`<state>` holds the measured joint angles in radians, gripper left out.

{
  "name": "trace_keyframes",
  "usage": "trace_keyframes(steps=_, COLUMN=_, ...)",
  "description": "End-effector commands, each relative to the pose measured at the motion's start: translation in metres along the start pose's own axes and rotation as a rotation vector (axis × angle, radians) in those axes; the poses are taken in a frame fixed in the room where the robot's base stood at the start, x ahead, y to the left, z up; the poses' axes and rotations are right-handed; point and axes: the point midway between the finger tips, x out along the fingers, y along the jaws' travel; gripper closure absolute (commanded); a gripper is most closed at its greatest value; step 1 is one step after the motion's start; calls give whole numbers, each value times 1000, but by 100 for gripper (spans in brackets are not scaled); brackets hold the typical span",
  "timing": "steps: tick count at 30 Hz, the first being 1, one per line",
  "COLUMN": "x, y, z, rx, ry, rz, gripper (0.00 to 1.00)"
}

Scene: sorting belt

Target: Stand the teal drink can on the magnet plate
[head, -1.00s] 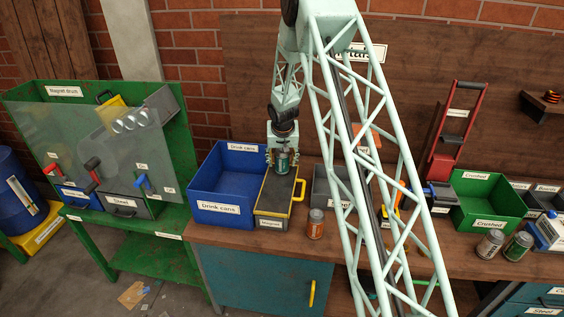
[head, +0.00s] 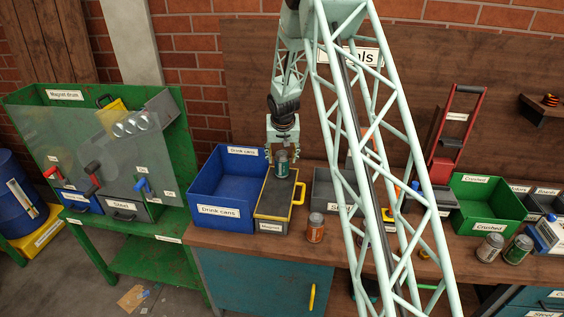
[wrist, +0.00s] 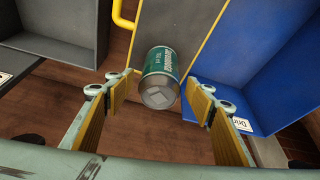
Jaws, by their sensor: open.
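The teal drink can (head: 282,164) stands upright on the far part of the dark magnet plate (head: 275,196), which has a yellow handle on its right side. In the wrist view the teal can (wrist: 161,76) shows its silver top and side lettering, with the plate (wrist: 190,25) under it. My gripper (head: 283,153) is above the can. In the wrist view its yellow-padded fingers (wrist: 163,105) are spread wide on both sides, clear of the can. The gripper is open and holds nothing.
A blue drink cans bin (head: 219,211) stands directly left of the plate. An orange can (head: 315,228) stands on the bench at its front right. A grey bin (head: 322,187) is to the right, partly behind my arm. Two more cans and a green crushed bin (head: 490,225) are farther right.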

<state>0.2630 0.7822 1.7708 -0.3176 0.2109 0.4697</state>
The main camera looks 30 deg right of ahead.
Motion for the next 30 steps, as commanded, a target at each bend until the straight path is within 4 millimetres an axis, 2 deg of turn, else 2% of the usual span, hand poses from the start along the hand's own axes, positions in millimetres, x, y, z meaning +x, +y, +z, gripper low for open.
trace_keyframes(steps=15, x=-54, y=0, z=0, rx=0, ry=1, rz=0, gripper=50)
trace_keyframes(steps=22, x=-64, y=0, z=1, rx=1, ry=-1, rz=0, gripper=50)
trace_keyframes(steps=30, x=-66, y=0, z=0, rx=0, ry=-1, rz=0, gripper=50)
